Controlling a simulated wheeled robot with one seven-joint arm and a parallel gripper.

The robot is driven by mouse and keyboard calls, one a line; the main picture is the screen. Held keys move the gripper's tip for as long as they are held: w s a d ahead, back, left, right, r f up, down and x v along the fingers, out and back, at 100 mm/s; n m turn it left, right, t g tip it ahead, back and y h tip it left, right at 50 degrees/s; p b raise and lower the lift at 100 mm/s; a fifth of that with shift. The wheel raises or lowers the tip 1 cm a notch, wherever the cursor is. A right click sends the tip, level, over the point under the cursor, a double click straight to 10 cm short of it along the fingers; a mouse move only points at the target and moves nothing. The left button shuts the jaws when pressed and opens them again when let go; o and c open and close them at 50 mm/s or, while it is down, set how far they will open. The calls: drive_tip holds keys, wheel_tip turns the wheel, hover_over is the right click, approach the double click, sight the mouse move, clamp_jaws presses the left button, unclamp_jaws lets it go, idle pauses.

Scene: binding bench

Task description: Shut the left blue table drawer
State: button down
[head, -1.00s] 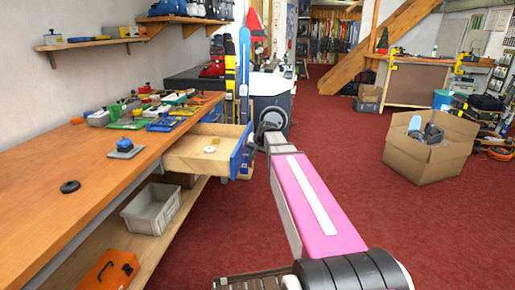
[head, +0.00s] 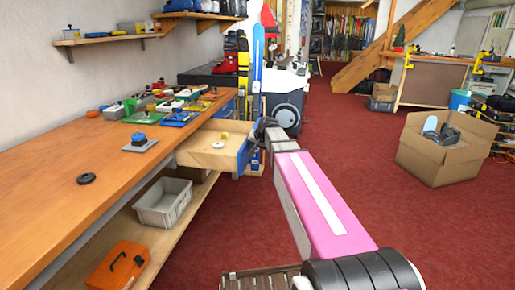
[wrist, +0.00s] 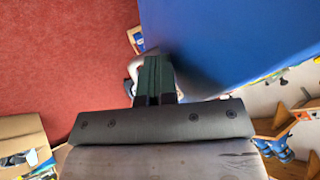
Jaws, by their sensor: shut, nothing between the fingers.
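The left blue table drawer (head: 247,154) stands pulled out from under the wooden bench top, its pale wood inside showing. A small round yellowish piece (head: 218,144) lies in it. My gripper (head: 262,124) is at the outer side of the blue drawer front, by its far end. In the wrist view the blue front (wrist: 235,40) fills the upper right, and my shut, empty fingers (wrist: 157,75) are close beside it. I cannot tell whether they touch it.
The bench top (head: 60,165) carries a black puck (head: 86,178), a blue-knobbed block (head: 139,143) and several tools. A grey bin (head: 163,203) and orange case (head: 119,270) sit on the lower shelf. A cardboard box (head: 440,160) stands on the open red floor.

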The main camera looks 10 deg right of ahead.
drive_tip(key=w+a, duration=0.3)
drive_tip(key=a, duration=0.5)
drive_tip(key=w+a, duration=0.3)
drive_tip(key=a, duration=0.5)
drive_tip(key=w+a, duration=0.3)
drive_tip(key=a, duration=0.5)
drive_tip(key=shift+a, duration=0.4)
